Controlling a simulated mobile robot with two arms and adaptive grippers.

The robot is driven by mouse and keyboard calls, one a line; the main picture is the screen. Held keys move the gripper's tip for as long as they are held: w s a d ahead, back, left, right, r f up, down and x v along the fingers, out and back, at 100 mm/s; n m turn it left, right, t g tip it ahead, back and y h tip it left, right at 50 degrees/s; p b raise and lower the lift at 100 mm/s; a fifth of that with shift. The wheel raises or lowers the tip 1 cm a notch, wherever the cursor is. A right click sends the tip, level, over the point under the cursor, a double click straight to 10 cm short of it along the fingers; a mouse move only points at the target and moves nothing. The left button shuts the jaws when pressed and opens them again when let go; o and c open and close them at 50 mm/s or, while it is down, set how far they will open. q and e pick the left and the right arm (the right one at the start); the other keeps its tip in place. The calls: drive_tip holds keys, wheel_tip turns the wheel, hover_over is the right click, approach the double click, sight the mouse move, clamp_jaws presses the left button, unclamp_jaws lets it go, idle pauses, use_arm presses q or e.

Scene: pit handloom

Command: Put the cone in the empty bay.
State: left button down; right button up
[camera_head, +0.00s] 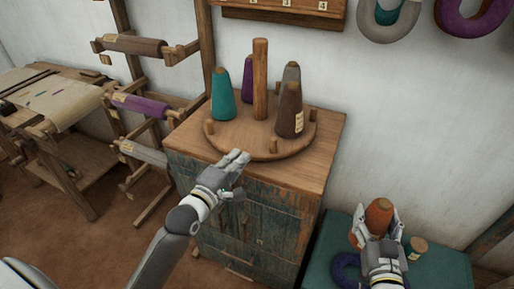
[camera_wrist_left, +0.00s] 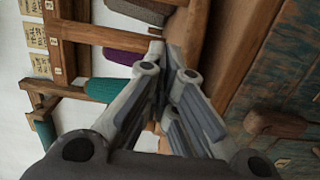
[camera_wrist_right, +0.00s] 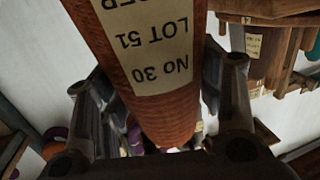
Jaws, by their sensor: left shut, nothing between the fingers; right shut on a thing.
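My right gripper (camera_head: 372,222) is shut on a rust-orange cone (camera_head: 379,214), above the teal surface at the lower right. In the right wrist view the cone (camera_wrist_right: 165,90) shows a paper label reading "No 30 LOT 51". A round wooden turntable (camera_head: 235,144) with a central post (camera_head: 260,80) and short pegs stands on the cabinet. It bears a teal cone (camera_head: 223,95), a purple cone (camera_head: 248,78), a grey cone (camera_head: 291,74) and a brown cone (camera_head: 289,112). Its front-left part, between two pegs, is bare. My left gripper (camera_head: 238,158) is shut and empty at the turntable's front edge; contact is unclear.
The turntable sits on a worn wooden cabinet (camera_head: 325,150). A teal-topped surface (camera_head: 440,272) at the lower right holds a blue ring (camera_head: 345,270) and a small spool (camera_head: 416,246). A rack with wound rolls (camera_head: 140,104) stands left. A numbered wooden rail (camera_head: 290,8) hangs on the wall.

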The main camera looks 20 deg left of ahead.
sight(266, 156)
use_arm(q)
drive_tip(key=w, duration=0.3)
drive_tip(key=shift+d+r, duration=0.15)
drive_tip(key=shift+w+d+p, duration=0.55)
drive_tip(key=shift+w+d, duration=0.2)
drive_tip(key=shift+d, duration=0.3)
drive_tip(key=shift+w+d, duration=0.35)
drive_tip(key=shift+d, duration=0.2)
drive_tip(key=shift+w+d+p, duration=0.25)
drive_tip(key=shift+d+p, duration=0.05)
drive_tip(key=shift+d, duration=0.2)
drive_tip(key=shift+w+d+p, duration=0.2)
drive_tip(key=shift+d+p, duration=0.1)
drive_tip(key=shift+d, duration=0.2)
drive_tip(key=shift+w+d, duration=0.1)
drive_tip(key=shift+d, duration=0.15)
drive_tip(key=shift+a, duration=0.15)
